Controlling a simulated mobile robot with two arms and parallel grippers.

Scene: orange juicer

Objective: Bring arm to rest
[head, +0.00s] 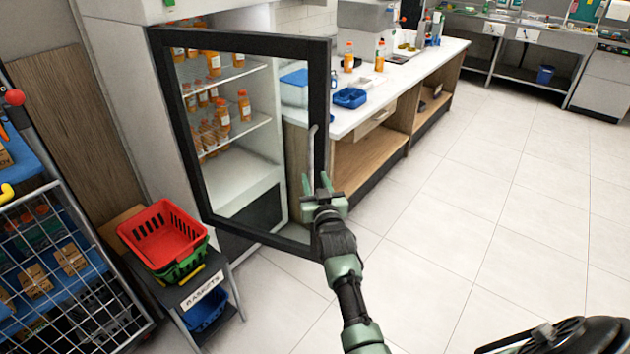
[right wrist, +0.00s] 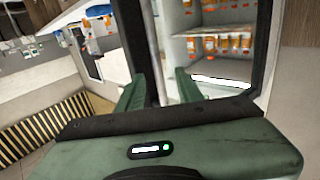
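My right gripper (head: 316,180) is open, with its two green fingers spread apart and pointing at the free edge of the fridge door. The black-framed glass fridge door (head: 319,80) stands open. Its pale vertical handle (head: 311,150) is just beyond the fingertips; I cannot tell whether they touch it. In the right wrist view, the fingers (right wrist: 160,85) show apart, with the door edge behind the gap. Nothing is visibly gripped. My left gripper is not in view.
The fridge holds orange juice bottles (head: 222,110) on shelves. A red basket (head: 162,238) sits on a stand at left. A counter (head: 425,55) with a blue tray (head: 350,98) and bottles runs behind the door. The tiled floor (head: 480,220) at right is free.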

